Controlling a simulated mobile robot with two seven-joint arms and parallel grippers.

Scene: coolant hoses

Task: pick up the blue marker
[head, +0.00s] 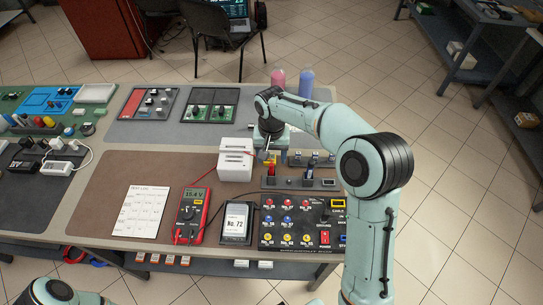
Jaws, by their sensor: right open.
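I cannot make out with certainty which thing is the blue marker. A small blue upright piece (9,119) stands in a row of coloured pieces at the left end of the table. A larger blue cylinder (307,83) stands beside a pink one at the back edge, behind my right arm. My right gripper (271,157) points down over the table, just right of a white box (235,160). It is open, above a small red and yellow part (271,169); whether they touch is unclear. My left gripper is out of view.
A black panel with coloured knobs (298,222), a red multimeter (190,215), a "No. 72" card (237,222) and a test sheet (141,211) lie at the front. Two switch panels lie behind. The brown mat (130,172) has free room left of the white box.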

